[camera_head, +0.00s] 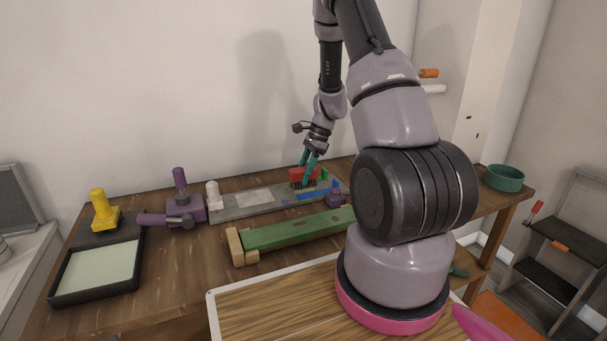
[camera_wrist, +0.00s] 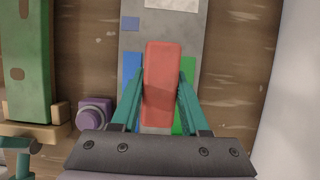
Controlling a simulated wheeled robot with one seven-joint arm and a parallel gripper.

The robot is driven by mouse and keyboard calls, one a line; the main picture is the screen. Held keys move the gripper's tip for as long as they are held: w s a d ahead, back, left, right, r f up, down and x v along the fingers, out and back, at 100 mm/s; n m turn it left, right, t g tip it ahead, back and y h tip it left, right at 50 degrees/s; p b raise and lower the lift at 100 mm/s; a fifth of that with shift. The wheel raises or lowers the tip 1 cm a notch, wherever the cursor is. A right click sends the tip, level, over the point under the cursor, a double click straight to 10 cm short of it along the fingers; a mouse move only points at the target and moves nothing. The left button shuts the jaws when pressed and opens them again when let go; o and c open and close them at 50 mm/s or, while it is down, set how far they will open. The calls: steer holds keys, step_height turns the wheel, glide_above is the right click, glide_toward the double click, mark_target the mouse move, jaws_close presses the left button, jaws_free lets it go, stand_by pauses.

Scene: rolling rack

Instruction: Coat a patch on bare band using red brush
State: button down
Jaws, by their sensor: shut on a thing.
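The red brush (camera_head: 302,174) is a red block with dark bristles under it. My gripper (camera_head: 309,168) has teal fingers and is shut on the brush, holding it bristles down at the far right part of a long grey panel (camera_head: 232,209). In the wrist view the red brush (camera_wrist: 163,85) sits between the two fingers of my gripper (camera_wrist: 161,92), over the grey panel (camera_wrist: 130,47). A blue patch (camera_wrist: 131,68) and a green patch (camera_wrist: 188,115) lie on either side of it. Bare grey shows beyond the brush. I cannot tell whether the bristles touch.
A pale patch (camera_head: 255,197) lies on the panel's left part. Purple clamps (camera_head: 190,208) hold its left end. A green board (camera_head: 292,231) on wooden blocks lies in front. A black tray with pale filling (camera_head: 52,298) and a yellow-handled tool (camera_head: 102,213) stand left. A green bowl (camera_head: 503,178) stands right.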

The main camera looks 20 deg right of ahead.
steer(key=shift+f, duration=0.6)
steer(key=shift+a, duration=0.15)
stand_by(0.3)
steer(key=shift+a, duration=0.85)
steer(key=shift+d, duration=0.15)
steer(key=shift+d, duration=1.6)
steer(key=shift+a, duration=0.1)
steer(key=shift+a, duration=1.65)
